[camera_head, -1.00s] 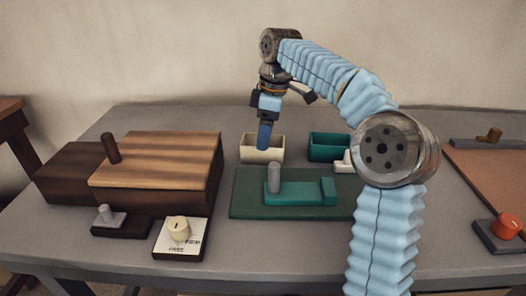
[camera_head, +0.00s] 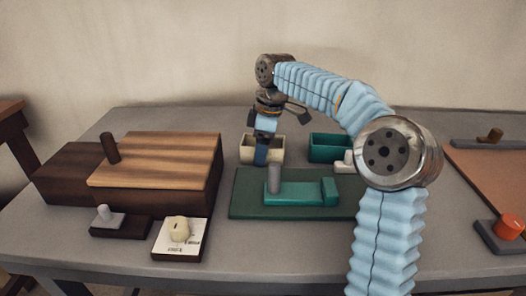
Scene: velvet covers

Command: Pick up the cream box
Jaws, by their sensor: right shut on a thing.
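The cream box (camera_head: 278,157) is a small open-topped box on the grey table, behind the green board. My right gripper (camera_head: 261,156) points down at its front side, and its blue finger covers part of the near wall. The gripper is shut on the cream box at that wall. The box appears to rest on the table. My left gripper is not in view.
A teal open box (camera_head: 331,147) stands just right of the cream box. The green board (camera_head: 245,206) with a teal block and grey peg lies in front. A wooden-lidded dark box (camera_head: 160,157) stands left. Bare table (camera_head: 130,119) lies behind.

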